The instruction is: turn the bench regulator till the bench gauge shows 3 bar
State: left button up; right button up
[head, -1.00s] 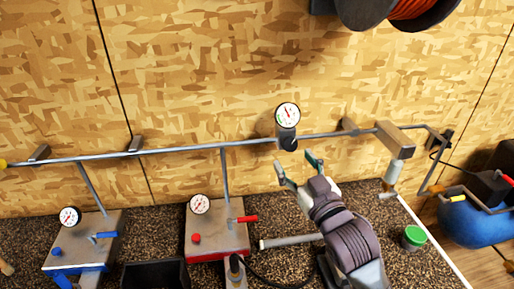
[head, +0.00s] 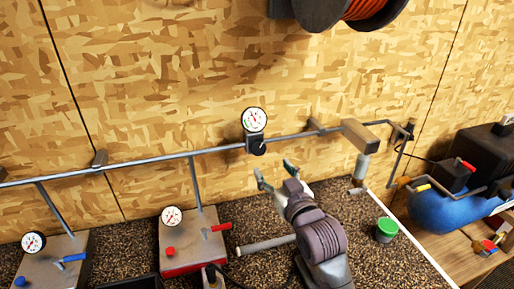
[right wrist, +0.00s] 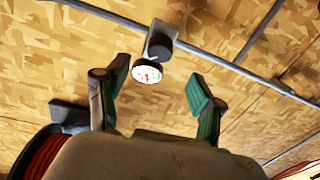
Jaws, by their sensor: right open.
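The bench gauge (head: 254,120) is a round white dial with a red needle and a green patch, mounted on the wall pipe. Its reading is too small to tell. The bench regulator (head: 258,148) is the dark knob just below the gauge on the pipe. In the right wrist view the gauge (right wrist: 147,73) and the dark regulator knob (right wrist: 160,46) show beyond the fingers. My right gripper (head: 276,173) is open and empty, below and slightly right of the regulator, apart from it. Its spread fingers (right wrist: 158,84) also show in the wrist view.
Two metal blocks with small gauges, a red-handled one (head: 190,245) and a blue-handled one (head: 55,258), stand on the speckled bench. A green-lidded jar (head: 387,230) and a blue tank (head: 445,208) are at right. A hose reel (head: 320,12) hangs above.

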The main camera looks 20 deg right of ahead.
aim_at(261, 151)
jog(key=w, duration=0.2)
jog(key=w+p, duration=0.1)
jog(key=w, duration=0.2)
jog(key=w+p, duration=0.1)
jog(key=w, duration=0.2)
jog(key=shift+a+r, duration=0.1)
jog(key=shift+a, duration=0.15)
jog(key=shift+w, duration=0.6)
jog(key=c, duration=1.1)
jog(key=shift+d+r+n+y+p, duration=0.1)
jog(key=shift+n+y+p, duration=0.6)
jog(key=shift+n, duration=0.6)
jog(key=shift+c, duration=0.2)
jog(key=shift+n+g+y+p, duration=0.55)
jog(key=shift+n+y, duration=0.15)
jog(key=shift+n, duration=0.8)
jog(key=o, duration=1.1)
jog(key=shift+o, duration=0.2)
